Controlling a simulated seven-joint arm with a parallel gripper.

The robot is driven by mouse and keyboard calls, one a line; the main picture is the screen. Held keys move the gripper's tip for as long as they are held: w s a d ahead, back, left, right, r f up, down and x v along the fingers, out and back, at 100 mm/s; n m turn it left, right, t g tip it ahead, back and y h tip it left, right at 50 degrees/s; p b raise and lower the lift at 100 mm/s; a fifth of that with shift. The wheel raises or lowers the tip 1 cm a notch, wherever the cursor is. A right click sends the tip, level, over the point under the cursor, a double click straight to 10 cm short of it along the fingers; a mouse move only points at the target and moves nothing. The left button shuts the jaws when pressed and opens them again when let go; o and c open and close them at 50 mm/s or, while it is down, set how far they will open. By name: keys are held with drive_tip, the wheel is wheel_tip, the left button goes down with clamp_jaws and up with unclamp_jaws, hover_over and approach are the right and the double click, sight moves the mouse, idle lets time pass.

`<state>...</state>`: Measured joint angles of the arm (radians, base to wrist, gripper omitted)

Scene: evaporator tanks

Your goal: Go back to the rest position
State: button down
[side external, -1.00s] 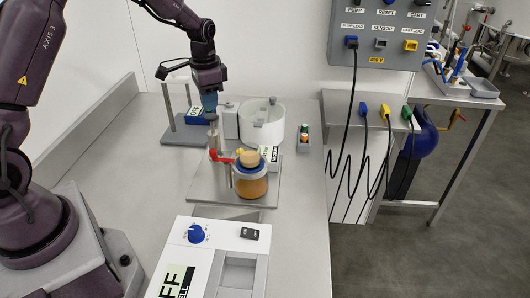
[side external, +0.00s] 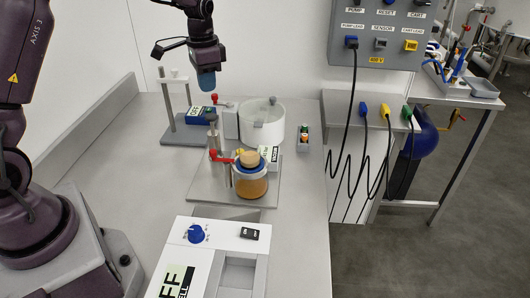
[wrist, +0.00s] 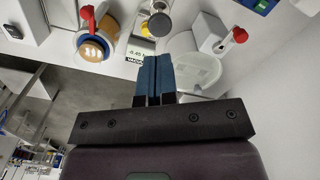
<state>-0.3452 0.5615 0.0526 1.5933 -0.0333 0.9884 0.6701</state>
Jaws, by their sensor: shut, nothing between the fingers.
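My gripper (side external: 206,82) hangs above the bench in the side view, clear of everything under it. In the wrist view its two blue fingers (wrist: 154,68) are together with nothing between them. Below and in front of it is a stand with a red lever (side external: 222,156) and a jar of amber liquid (side external: 250,186) with a tan cap. The jar and lever also show at the upper left of the wrist view (wrist: 95,46).
A white round tank (side external: 262,128) stands right of my gripper. A grey stand (side external: 185,136) with a blue box (side external: 200,113) is behind. A white panel with a blue knob (side external: 195,234) is at the front.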

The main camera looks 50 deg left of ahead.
idle(0.3)
drive_tip(key=shift+n, duration=0.3)
drive_tip(key=s+d+r+t, duration=0.2)
drive_tip(key=s+d+r, duration=0.2)
drive_tip(key=s, duration=0.3)
drive_tip(key=s+d+r+n+t, duration=0.1)
drive_tip(key=s+d+r, duration=0.4)
drive_tip(key=s+d, duration=0.2)
drive_tip(key=s+d+r+n+t, duration=0.1)
drive_tip(key=s+d+r, duration=0.3)
drive_tip(key=s, duration=0.4)
drive_tip(key=shift+d+r+t, duration=0.25)
drive_tip(key=shift+d+t, duration=0.55)
drive_tip(key=shift+d, duration=0.1)
